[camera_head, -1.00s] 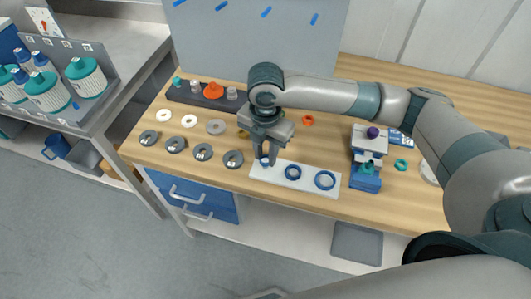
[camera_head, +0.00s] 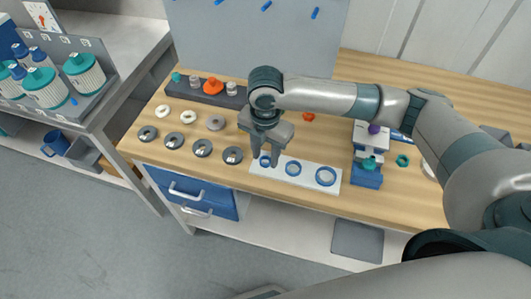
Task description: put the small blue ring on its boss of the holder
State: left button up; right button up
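The white holder (camera_head: 309,179) lies near the front edge of the wooden table. The small blue ring (camera_head: 265,162) is at the holder's left end, right under my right gripper (camera_head: 265,154). The gripper points down there, and its fingers partly hide the ring. I cannot tell whether the fingers are shut on the ring or whether it is fully seated on its boss. A middle blue ring (camera_head: 293,168) and a large blue ring (camera_head: 326,176) sit on the holder to the right. My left gripper does not show.
Several grey discs (camera_head: 202,148) lie left of the holder, with pale rings (camera_head: 188,117) behind them. A dark rack (camera_head: 207,95) with an orange cap stands at the back. A blue and white device (camera_head: 368,158) stands to the right, beside a green nut (camera_head: 402,161).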

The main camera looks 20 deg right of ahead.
jog(key=shift+o, duration=0.7)
jog(key=shift+r, duration=0.1)
jog(key=shift+w+r, duration=0.1)
jog(key=shift+r, duration=0.45)
notch_tip(320, 180, up, 16)
jog(key=b, duration=0.2)
jog(key=shift+b, duration=0.4)
